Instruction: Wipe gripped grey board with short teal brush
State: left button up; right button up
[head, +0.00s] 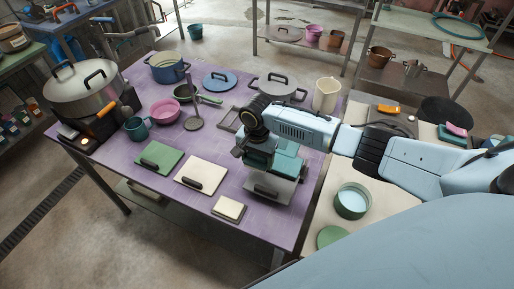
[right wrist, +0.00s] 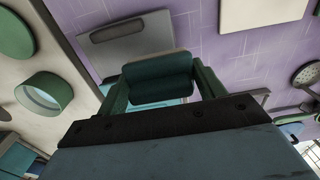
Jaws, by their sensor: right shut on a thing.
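The grey board (head: 281,192) with a dark grip lies near the right edge of the purple table. It also shows in the right wrist view (right wrist: 152,25), with its grip at the left. My right gripper (head: 257,163) is just above the board's far side. In the right wrist view my right gripper (right wrist: 160,82) is shut on a dark teal block (right wrist: 158,76), which looks like the short teal brush. The brush's underside is hidden, so I cannot tell whether it touches the board. My left gripper is not in view.
A green board (head: 166,153), a cream board (head: 203,166) and a small cream board (head: 229,208) lie to the left on the purple table (head: 180,212). A grey lid (head: 280,86) and a cream jug (head: 326,95) stand behind. A green bowl (head: 352,201) is on the side table at right.

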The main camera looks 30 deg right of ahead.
jog(key=shift+r+p, duration=0.5)
jog(key=shift+r, duration=0.6)
